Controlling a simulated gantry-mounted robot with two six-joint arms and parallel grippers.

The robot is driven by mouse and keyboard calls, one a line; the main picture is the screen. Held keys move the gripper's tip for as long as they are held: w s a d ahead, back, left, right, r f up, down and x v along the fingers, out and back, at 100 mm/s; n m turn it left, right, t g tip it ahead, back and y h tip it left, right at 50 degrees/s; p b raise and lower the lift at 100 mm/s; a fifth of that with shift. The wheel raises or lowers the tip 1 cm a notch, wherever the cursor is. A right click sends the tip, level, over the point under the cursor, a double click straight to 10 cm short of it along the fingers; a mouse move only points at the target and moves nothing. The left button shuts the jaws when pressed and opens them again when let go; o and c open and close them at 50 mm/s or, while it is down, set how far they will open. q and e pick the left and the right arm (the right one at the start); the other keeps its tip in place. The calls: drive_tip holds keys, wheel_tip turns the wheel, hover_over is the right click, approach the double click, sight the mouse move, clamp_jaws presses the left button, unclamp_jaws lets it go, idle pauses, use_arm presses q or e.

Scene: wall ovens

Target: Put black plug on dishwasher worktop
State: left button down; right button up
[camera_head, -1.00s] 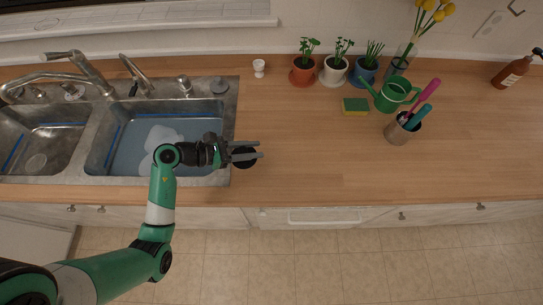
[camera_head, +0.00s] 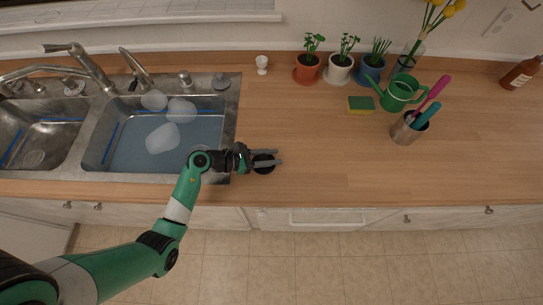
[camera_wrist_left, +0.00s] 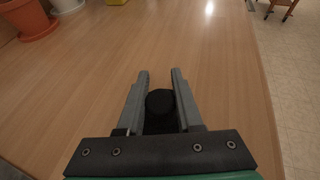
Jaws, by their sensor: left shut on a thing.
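The black plug (camera_head: 264,168) is a round dark disc with a knob. In the head view it is over the wooden worktop (camera_head: 330,165), just right of the sink and near the front edge. In the left wrist view the plug (camera_wrist_left: 160,101) sits between the two fingers. My left gripper (camera_head: 272,160) is shut on it; the gripper also shows in the left wrist view (camera_wrist_left: 160,90). I cannot tell whether the plug touches the worktop. My right gripper is not in view.
The metal sink (camera_head: 228,130) with water and several pale items is at left. The front middle and right worktop is clear.

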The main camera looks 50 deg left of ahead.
use_arm(q)
drive_tip(key=shift+f, duration=0.2)
drive_tip(key=c, duration=0.6)
unclamp_jaws()
drive_tip(key=shift+r, duration=0.1)
drive_tip(key=shift+o, duration=0.2)
drive_tip(key=shift+s+r, duration=0.15)
drive_tip(key=shift+r, duration=0.1)
drive_tip(key=p+v, duration=0.1)
drive_tip(key=v, duration=1)
drive_tip(key=shift+s+a+p, duration=0.2)
drive_tip(key=shift+s+p, duration=0.1)
drive_tip(key=shift+p, duration=0.05)
